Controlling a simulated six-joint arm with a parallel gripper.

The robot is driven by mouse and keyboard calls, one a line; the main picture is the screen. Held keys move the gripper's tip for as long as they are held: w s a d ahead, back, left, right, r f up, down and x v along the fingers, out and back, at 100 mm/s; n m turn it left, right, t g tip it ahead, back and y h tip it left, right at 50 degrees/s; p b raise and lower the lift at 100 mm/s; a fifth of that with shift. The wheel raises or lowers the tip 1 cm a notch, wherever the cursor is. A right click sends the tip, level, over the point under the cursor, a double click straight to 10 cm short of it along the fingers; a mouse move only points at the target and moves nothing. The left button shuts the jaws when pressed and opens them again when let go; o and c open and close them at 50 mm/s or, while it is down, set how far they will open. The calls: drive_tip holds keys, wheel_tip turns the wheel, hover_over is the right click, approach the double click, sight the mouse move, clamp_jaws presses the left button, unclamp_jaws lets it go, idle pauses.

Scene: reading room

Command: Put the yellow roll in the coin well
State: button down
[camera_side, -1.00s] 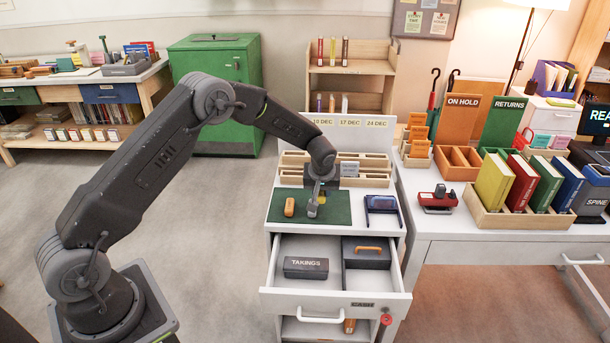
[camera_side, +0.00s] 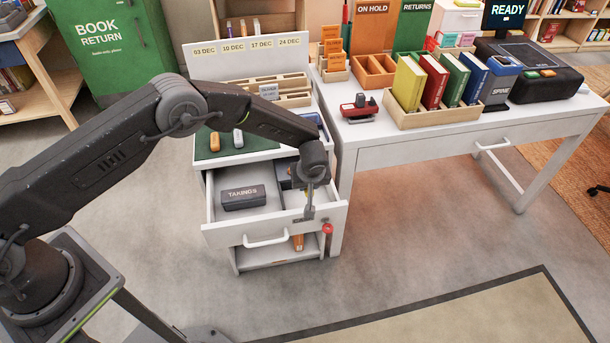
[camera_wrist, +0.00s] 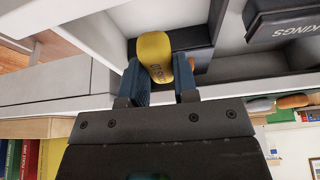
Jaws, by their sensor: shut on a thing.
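The yellow roll (camera_wrist: 155,56) sits between the two fingers of my gripper (camera_wrist: 160,82) in the wrist view, with lettering on its side. My gripper (camera_side: 309,211) is shut on it over the front right of the open drawer (camera_side: 227,235). I cannot make the roll out in the side view. A dark compartment (camera_side: 283,173), which looks like the coin well, is at the drawer's right and is partly hidden by my wrist. In the wrist view the roll overlaps this dark compartment (camera_wrist: 205,38); its height above it is unclear.
A dark TAKINGS box (camera_side: 243,198) lies in the drawer's left part. An orange roll (camera_side: 214,142) and a grey roll (camera_side: 238,139) lie on the green mat (camera_side: 262,143) behind.

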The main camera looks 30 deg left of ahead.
drive_tip(key=shift+f, duration=3.45)
drive_tip(key=shift+f, duration=0.1)
drive_tip(key=c, duration=0.8)
unclamp_jaws()
drive_tip(key=v, duration=1.3)
drive_tip(key=shift+r, duration=0.4)
